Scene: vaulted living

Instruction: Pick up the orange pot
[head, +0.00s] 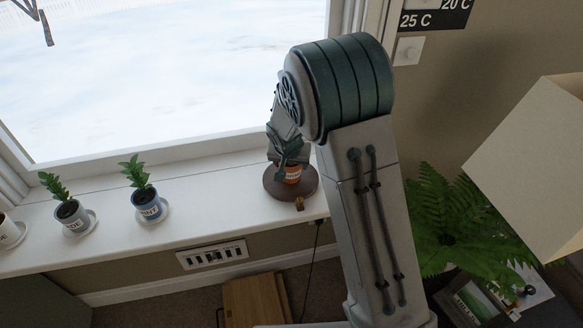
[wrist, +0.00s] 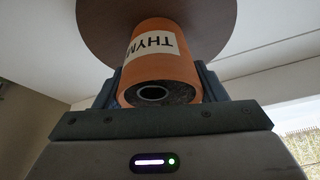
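The orange pot (head: 292,178) stands upright on a round brown stand (head: 309,190) at the right end of the white window sill. Its label, partly turned away, begins "THYM" in the wrist view, where the pot (wrist: 172,62) fills the middle with its dark top and a pale ring towards the camera. My gripper (head: 287,156) is directly above the pot, pointing down. In the wrist view its fingers (wrist: 163,84) flank the pot on both sides. I cannot tell whether they touch it. The brown stand (wrist: 100,18) shows beyond the pot.
A blue pot (head: 149,212) and a grey-blue pot (head: 70,212), both with plants on saucers, stand to the left on the sill (head: 225,200). A fern (head: 455,215) and a lampshade (head: 540,150) are at the right.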

